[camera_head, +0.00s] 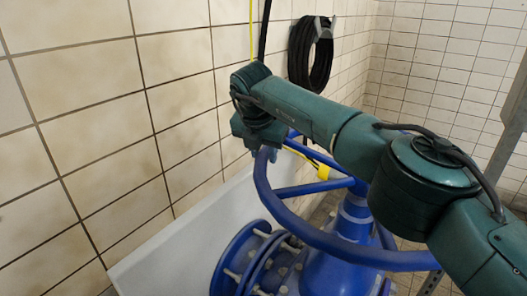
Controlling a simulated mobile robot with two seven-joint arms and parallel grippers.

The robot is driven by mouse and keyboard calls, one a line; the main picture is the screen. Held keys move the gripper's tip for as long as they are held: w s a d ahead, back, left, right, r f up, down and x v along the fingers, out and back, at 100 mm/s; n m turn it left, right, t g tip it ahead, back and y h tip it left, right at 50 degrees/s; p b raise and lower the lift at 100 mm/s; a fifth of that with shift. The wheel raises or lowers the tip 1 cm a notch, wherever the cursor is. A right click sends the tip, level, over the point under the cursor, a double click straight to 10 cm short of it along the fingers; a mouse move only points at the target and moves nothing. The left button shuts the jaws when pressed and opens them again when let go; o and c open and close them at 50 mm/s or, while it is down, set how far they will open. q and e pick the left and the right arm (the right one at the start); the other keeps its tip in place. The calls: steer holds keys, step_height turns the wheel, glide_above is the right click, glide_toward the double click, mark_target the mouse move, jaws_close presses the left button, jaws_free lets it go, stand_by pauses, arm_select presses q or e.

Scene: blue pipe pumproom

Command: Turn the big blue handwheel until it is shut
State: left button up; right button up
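The big blue handwheel (262,185) sits on the blue valve (352,222) in the lower middle. Its rim and a spoke show, and my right arm covers much of its far and right side. My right arm reaches in from the right across the wheel. My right gripper (262,146) points down at the far left part of the rim, at or touching it. Its fingers are mostly hidden behind the wrist, so I cannot tell whether they are closed around the rim. My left gripper is out of view.
A blue bolted flange (262,262) lies below the wheel, beside a pale slab (185,238) along the tiled wall (95,130). A coiled black hose (311,58) hangs on the wall behind. A grey metal post (508,135) stands at the right.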

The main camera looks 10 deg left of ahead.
steer(key=o, duration=0.3)
steer(key=shift+o, duration=0.2)
steer(key=b+v, duration=0.1)
steer(key=v, duration=1.2)
